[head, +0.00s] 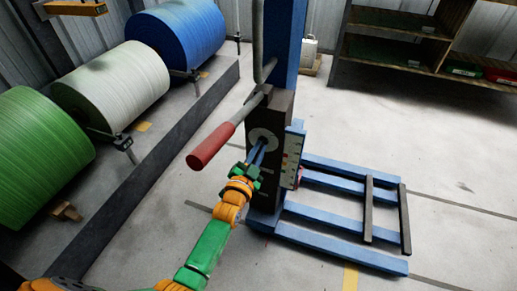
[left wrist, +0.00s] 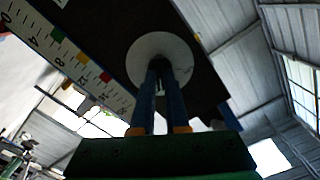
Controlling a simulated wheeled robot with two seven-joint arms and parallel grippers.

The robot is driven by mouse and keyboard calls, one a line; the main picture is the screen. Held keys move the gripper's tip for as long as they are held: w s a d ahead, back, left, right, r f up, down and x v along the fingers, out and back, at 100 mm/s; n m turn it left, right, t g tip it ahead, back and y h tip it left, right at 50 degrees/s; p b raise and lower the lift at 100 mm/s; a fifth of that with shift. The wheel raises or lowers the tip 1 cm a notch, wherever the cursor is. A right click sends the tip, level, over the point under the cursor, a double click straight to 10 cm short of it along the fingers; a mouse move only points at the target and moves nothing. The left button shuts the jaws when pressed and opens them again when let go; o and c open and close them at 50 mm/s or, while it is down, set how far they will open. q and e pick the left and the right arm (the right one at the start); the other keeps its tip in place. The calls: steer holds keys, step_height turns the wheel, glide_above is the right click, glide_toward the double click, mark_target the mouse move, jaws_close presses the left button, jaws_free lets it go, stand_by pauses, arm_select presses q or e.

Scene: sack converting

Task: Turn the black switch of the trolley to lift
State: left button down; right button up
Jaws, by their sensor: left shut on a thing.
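The blue trolley (head: 283,50) stands upright in the head view, with a dark box (head: 268,112) on its mast. A round pale disc (head: 262,137) is on the box face, and it also shows in the left wrist view (left wrist: 180,50). My left gripper (head: 259,150) reaches the disc, its two blue fingers close together at the disc's centre, shut on the switch. The black switch is mostly hidden between the fingers; its turned position cannot be told. My right gripper is not in view.
A red-gripped lever (head: 211,145) sticks out left of the box. A marked scale plate (head: 292,158) is on its right side. Blue forks (head: 345,262) extend low to the right. Green, white (head: 107,92) and blue rolls stand left behind a dark kerb. Shelves (head: 395,45) stand at the back right.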

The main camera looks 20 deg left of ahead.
arm_select(q)
steer(key=shift+a+n+p, duration=0.1)
steer(key=shift+n+p, duration=0.6)
steer(key=shift+n, duration=7.1)
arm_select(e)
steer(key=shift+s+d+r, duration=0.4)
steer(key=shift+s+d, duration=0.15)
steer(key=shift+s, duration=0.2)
arm_select(q)
steer(key=c, duration=0.9)
jaws_free()
